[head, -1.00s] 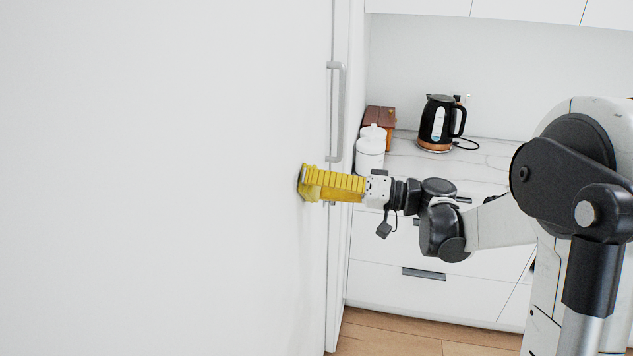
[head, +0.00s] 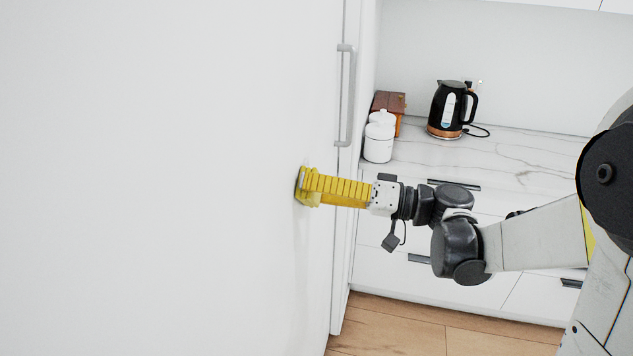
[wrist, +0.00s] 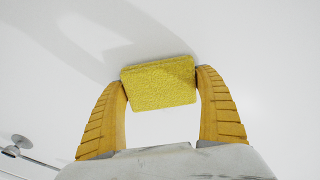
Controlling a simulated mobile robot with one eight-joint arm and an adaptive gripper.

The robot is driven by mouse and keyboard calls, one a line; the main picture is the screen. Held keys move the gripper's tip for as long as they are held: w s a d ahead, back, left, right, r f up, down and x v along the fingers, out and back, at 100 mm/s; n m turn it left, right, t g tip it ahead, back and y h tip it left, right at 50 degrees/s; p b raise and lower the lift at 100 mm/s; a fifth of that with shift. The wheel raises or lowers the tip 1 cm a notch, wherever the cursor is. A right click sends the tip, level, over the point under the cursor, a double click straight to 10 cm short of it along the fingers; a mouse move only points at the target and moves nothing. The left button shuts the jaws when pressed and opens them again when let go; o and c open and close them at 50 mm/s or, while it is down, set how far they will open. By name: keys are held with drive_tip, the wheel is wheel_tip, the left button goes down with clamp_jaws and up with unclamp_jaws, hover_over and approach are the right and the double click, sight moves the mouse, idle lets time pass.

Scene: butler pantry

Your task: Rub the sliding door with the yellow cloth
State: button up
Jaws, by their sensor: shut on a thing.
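The sliding door (head: 160,180) is a large plain white panel that fills the left of the head view. The yellow cloth (wrist: 160,84) looks like a flat, textured, block-shaped pad in the wrist view. It is held between the two yellow ribbed fingers of my gripper (wrist: 161,88), which is shut on it. In the head view my gripper (head: 308,187) points left at the door, and the cloth (head: 302,186) is at the door's surface near its right edge. It seems to touch the door, with its shadow close beside it. The fingers hide part of the cloth in the head view.
A grey vertical handle (head: 346,95) stands at the door's right edge, above my gripper. On the marble counter (head: 520,155) are a black kettle (head: 448,112), a white canister (head: 379,140) and a brown box (head: 389,102). White drawers (head: 400,265) lie below. Wooden floor (head: 400,330) shows.

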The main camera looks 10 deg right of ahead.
sight(318, 151)
drive_tip(key=shift+r+p, duration=0.7)
drive_tip(key=shift+r, duration=0.2)
drive_tip(key=shift+w+d+f+b, duration=0.15)
drive_tip(key=shift+w+d, duration=0.6)
drive_tip(key=shift+w, duration=1.1)
drive_tip(key=shift+w+d+r+b, duration=0.15)
drive_tip(key=shift+w+d, duration=0.65)
drive_tip(key=shift+w, duration=1.05)
drive_tip(key=shift+w+d+f+b, duration=0.15)
drive_tip(key=shift+w+d, duration=0.6)
drive_tip(key=shift+w, duration=1.1)
drive_tip(key=v, duration=0.6)
drive_tip(key=shift+v, duration=1.5)
